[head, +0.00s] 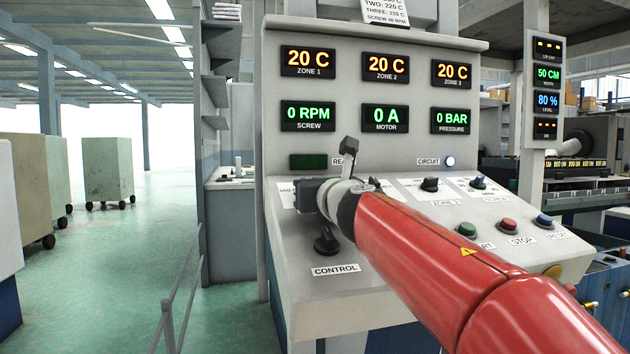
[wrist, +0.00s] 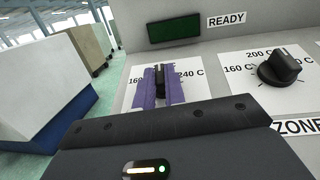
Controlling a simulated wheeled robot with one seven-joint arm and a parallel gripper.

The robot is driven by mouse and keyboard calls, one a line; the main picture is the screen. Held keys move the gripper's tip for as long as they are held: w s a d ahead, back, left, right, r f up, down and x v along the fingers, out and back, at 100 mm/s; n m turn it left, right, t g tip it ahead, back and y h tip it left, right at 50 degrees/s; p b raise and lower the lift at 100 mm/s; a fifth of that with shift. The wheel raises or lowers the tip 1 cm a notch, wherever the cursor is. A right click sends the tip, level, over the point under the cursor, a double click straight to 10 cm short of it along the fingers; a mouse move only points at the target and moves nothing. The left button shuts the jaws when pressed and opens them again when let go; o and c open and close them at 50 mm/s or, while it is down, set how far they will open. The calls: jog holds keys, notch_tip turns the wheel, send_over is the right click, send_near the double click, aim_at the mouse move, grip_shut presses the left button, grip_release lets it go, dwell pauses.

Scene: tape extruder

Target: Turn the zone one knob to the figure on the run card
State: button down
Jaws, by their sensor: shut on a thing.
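In the wrist view, my gripper (wrist: 161,88) has its two purple fingers on either side of a small black knob (wrist: 160,74), shut on it. The knob stands on a white dial plate, with 160 C to its left and 240 C to its right. Its pointer is mostly hidden between the fingers. In the head view, my gripper (head: 312,195) is at the left end of the console's knob row and hides this knob. The run card (head: 385,10) is at the top edge. Its lines for two and three read 220 C; the line above them is cut off.
A second black knob (wrist: 280,66) stands to the right on its own dial. The zone 1 display (head: 308,62) reads 20 C. A black control lever (head: 326,240) is below my gripper. Green, red (head: 509,225) and blue buttons sit at the right.

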jog(key=shift+a+m+h, duration=0.1)
jog(key=shift+m+h, duration=0.6)
jog(key=shift+h, duration=0.1)
jog(key=c, duration=1.5)
grip_release()
jog(key=shift+o, duration=0.2)
